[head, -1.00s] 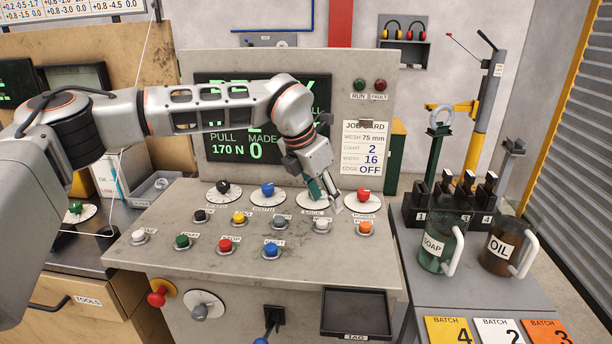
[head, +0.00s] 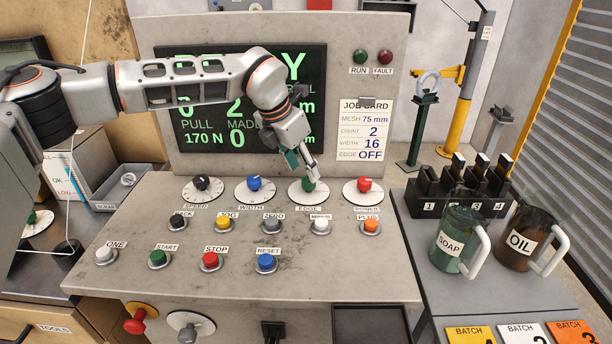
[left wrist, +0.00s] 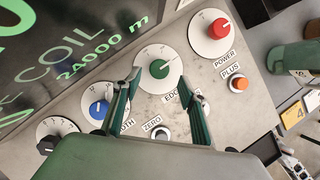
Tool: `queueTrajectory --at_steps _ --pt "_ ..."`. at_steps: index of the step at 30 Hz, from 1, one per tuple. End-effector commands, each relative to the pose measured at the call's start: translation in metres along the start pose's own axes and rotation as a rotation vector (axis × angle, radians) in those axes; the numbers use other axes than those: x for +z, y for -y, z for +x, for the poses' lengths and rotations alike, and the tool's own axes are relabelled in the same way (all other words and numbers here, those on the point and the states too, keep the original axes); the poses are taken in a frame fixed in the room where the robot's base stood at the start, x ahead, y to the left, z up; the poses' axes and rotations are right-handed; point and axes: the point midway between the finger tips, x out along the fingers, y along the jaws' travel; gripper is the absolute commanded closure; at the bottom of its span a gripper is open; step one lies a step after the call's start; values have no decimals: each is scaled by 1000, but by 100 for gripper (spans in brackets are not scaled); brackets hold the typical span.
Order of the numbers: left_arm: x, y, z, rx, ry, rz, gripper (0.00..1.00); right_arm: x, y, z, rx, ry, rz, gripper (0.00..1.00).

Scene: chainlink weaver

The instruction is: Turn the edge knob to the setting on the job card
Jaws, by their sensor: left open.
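The edge knob (head: 309,185) is green on a white round dial (head: 296,195), labelled EDGE, in the console's back row. It also shows in the left wrist view (left wrist: 159,69), where its dial marks are too small to read. The job card (head: 363,130) on the upright panel reads MESH 75 mm, COUNT 2, WIDTH 16, EDGE OFF. My left gripper (head: 303,168) is just above the edge knob and partly covers it in the head view. In the left wrist view its open fingers (left wrist: 160,82) point toward the knob, one to each side, with nothing between them. My right gripper is not in view.
The blue width knob (head: 254,184) and red power knob (head: 364,185) flank the edge dial closely. Several push buttons, such as the grey ZERO button (head: 273,226), stand in front. The upright screen panel (head: 240,159) rises behind. Soap (head: 453,242) and oil jugs (head: 511,240) stand right.

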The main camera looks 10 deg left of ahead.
Motion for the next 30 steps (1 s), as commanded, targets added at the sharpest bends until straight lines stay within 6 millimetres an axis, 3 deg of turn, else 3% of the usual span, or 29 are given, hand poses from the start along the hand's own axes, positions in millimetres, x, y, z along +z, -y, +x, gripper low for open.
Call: queueTrajectory --at_steps 9,20,25,30 --pt "0 0 42 0 0 -3 58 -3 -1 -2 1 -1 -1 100" --pt "0 -1 48 1 1 -2 58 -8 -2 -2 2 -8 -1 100" --pt "0 -1 48 1 1 -2 96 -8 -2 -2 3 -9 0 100" --pt "0 -1 48 1 1 -3 96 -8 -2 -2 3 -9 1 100"
